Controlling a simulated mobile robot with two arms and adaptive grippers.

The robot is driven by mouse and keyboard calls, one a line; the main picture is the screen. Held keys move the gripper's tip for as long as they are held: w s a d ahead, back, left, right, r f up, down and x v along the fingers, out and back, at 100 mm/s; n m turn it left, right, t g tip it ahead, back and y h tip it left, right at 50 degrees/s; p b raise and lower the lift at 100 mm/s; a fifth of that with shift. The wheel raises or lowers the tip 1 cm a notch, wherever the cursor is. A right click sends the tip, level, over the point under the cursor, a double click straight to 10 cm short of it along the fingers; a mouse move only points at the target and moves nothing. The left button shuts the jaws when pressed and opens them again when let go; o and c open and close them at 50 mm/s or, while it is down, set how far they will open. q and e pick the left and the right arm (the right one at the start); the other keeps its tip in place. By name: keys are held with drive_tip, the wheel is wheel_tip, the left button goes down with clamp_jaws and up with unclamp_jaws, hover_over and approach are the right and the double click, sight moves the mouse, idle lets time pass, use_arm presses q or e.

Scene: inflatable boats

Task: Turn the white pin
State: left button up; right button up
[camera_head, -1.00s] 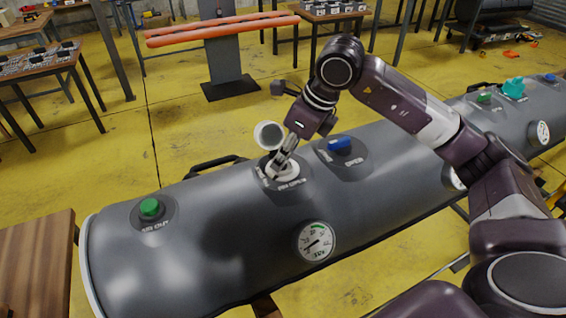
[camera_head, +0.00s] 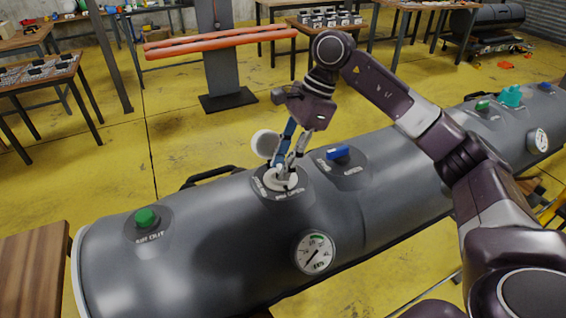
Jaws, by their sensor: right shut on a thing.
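The white pin (camera_head: 287,181) sits in the round white valve (camera_head: 271,182) on top of the grey inflatable tube (camera_head: 230,228). The valve's white cap (camera_head: 266,143) is flipped open behind it. My right gripper (camera_head: 287,172) comes down from above with its fingers at the valve and is shut on the white pin. The fingers hide part of the pin, so its exact angle is hard to tell. My left gripper is not in view.
A blue knob (camera_head: 338,153) is close to the right of the valve, and a green knob (camera_head: 146,218) is at the tube's left end. A pressure gauge (camera_head: 314,252) is on the near side. A black handle (camera_head: 213,175) is on the far side.

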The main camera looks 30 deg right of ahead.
drive_tip(key=shift+w+n, duration=0.1)
drive_tip(key=shift+n, duration=0.5)
drive_tip(key=o, duration=1.2)
drive_tip(key=shift+d, duration=0.1)
drive_tip(key=shift+c, duration=0.2)
drive_tip(key=v, duration=1.2)
drive_tip(key=shift+w, duration=0.15)
